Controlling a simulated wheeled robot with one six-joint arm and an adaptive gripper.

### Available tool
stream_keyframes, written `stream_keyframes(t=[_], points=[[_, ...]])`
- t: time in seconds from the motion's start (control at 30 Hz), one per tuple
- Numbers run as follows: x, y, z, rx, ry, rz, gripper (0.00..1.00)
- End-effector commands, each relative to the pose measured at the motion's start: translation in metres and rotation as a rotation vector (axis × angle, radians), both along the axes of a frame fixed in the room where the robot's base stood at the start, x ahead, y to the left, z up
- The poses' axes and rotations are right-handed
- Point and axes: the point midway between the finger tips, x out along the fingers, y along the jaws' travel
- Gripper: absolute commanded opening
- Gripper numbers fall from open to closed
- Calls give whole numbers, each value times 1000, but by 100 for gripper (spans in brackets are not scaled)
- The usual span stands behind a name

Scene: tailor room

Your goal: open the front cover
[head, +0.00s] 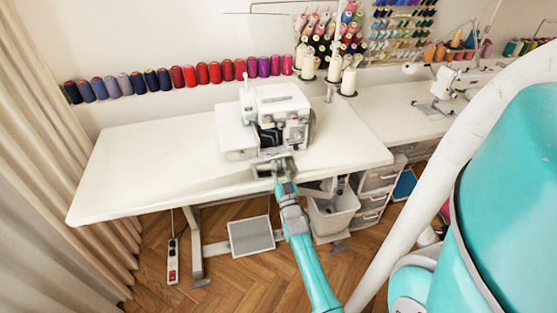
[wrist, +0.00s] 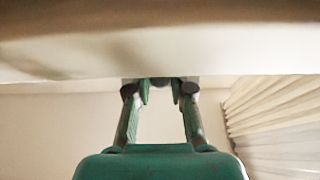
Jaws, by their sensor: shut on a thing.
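The white sewing machine (head: 279,112) stands on the white table, and dark inner parts show in its lower front. The front cover (head: 275,167) looks swung down and out, at the table's front edge below that opening. My gripper (head: 284,178) reaches up from below to this cover and is shut on it. In the wrist view, my gripper's fingers (wrist: 160,88) point at a pale surface across the top, with a small grey piece between the tips. The exact grip point is too small to tell in the head view.
The white table (head: 140,165) is clear to the left of the machine. A row of thread spools (head: 190,76) lines the wall behind. A white bin (head: 333,212) and drawers (head: 376,190) stand below at the right. A foot pedal (head: 251,236) lies on the floor.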

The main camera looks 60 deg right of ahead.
Motion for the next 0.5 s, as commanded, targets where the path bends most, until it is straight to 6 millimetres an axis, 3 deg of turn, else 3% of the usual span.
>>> stream_keyframes(t=[0.1, 0.5], points=[[0, 1, -12, 10, 10, 2, 0], [-1, 2, -21, 9, 10, 1, 0]])
